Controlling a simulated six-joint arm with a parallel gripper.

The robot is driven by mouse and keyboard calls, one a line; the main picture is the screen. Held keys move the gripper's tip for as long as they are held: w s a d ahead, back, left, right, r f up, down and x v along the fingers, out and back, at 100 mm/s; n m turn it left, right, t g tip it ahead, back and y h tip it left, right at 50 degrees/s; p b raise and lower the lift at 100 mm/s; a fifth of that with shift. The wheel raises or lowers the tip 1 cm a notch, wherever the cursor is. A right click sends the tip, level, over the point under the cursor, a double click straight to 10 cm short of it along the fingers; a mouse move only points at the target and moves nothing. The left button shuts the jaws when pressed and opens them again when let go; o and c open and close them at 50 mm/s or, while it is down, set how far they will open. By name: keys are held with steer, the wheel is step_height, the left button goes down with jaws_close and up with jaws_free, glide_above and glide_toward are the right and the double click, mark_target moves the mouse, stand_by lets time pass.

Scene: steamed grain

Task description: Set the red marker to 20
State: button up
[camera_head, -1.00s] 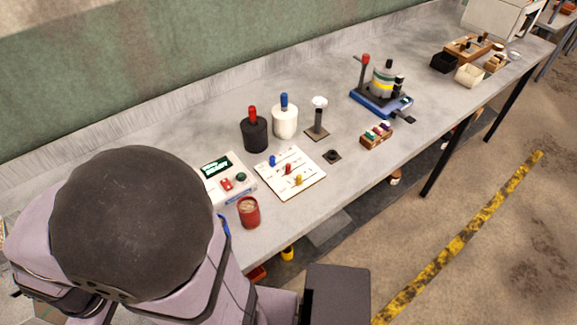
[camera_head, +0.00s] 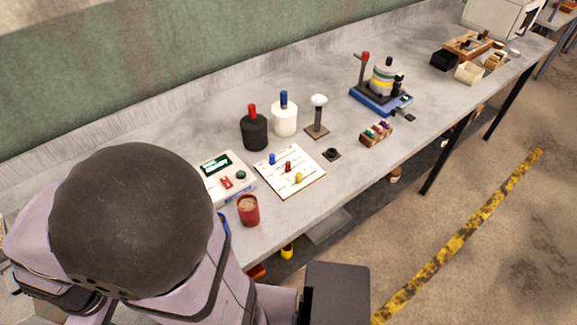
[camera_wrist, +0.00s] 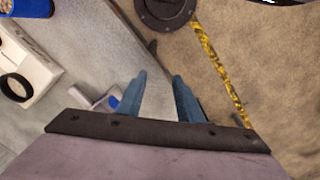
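The red marker (camera_head: 288,166) is a small red slider knob on a white board (camera_head: 276,183) in the head view. It sits in the middle track, between a blue knob (camera_head: 272,158) and a yellow knob (camera_head: 298,178). The scale numbers are too small to read. My gripper (camera_wrist: 158,97) shows in the wrist view with its two blue fingers apart and nothing between them. In the head view, my arm hides the gripper.
A device with a green display (camera_head: 215,164) stands left of the board, and a red cup (camera_head: 249,210) stands in front of it. Black (camera_head: 254,132) and white (camera_head: 284,120) bottles stand behind. A small stand (camera_head: 318,118) and a dark disc (camera_head: 332,154) are to the right.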

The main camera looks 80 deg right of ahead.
stand_by(0.4)
steer(key=w+d+r+n+g+h+p, duration=0.1)
steer(key=w+d+n+h, duration=0.15)
steer(key=d, duration=2.45)
steer(key=shift+n+g, duration=0.7)
steer(key=shift+n, duration=0.25)
steer(key=s+d, duration=0.3)
steer(key=d, duration=0.1)
steer(key=s+d, duration=0.3)
steer(key=d, duration=0.2)
steer(key=s+d, duration=0.3)
steer(key=d, duration=0.1)
steer(key=shift+d+p, duration=0.3)
steer(key=shift+p, duration=0.05)
steer(key=n+g, duration=0.1)
steer(key=n, duration=0.1)
glide_toward(288, 162)
steer(key=f, duration=0.1)
steer(key=shift+p+x, duration=1.3)
steer(key=shift+x, duration=2.4)
steer(key=shift+r, duration=0.1)
jaws_close()
